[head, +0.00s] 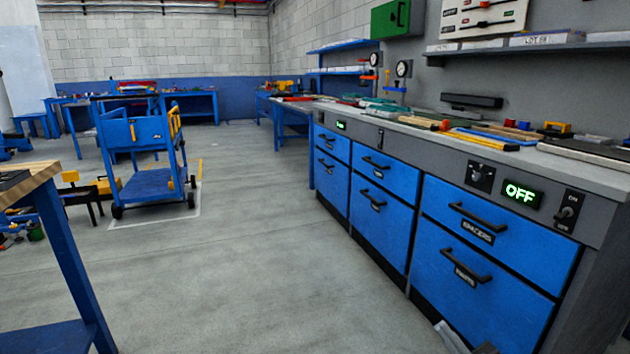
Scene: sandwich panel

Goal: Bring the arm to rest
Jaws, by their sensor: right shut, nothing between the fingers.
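Only a small part of my right gripper (452,338) shows, at the bottom edge of the head view, in front of the lower blue drawers. It is shut and empty, and looks apart from the drawer fronts. The rest of that arm is out of the picture. My left gripper is not in view. The grey panel (450,165) above the drawers carries a lit green display (521,194) reading OFF. A toggle switch (567,212) sits to its right and a knob (480,177) to its left.
Tools and boxes lie along the grey worktop (600,162). Blue drawers (495,225) with black handles are closed below it. A wood-topped table (45,172) stands at the left edge. A blue cart (150,183) stands farther back. The floor (250,260) between is clear.

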